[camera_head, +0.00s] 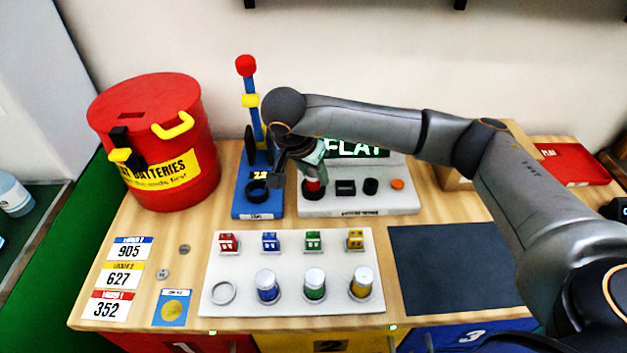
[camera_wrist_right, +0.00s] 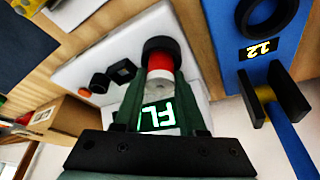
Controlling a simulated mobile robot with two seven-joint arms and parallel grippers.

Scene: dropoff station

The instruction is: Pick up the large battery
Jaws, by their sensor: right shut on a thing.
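The large red battery (camera_head: 313,188) with a silver end stands at the left end of the white tester (camera_head: 340,206), whose screen (camera_head: 357,148) reads "FLAT". My right gripper (camera_head: 312,172) reaches down over it and is shut on it. In the right wrist view the red battery (camera_wrist_right: 160,63) sits between the fingers of my gripper (camera_wrist_right: 160,88), its far end at a black round socket (camera_wrist_right: 161,47). I cannot tell whether it is still seated there. My left gripper is not in view.
A white tray (camera_head: 210,308) holds blue, green and yellow batteries, small coloured blocks and one empty ring (camera_head: 222,292). A red battery bin (camera_head: 150,105) stands left. A blue stand (camera_head: 258,208) is close left of my gripper. The dark mat (camera_head: 455,270) is clear.

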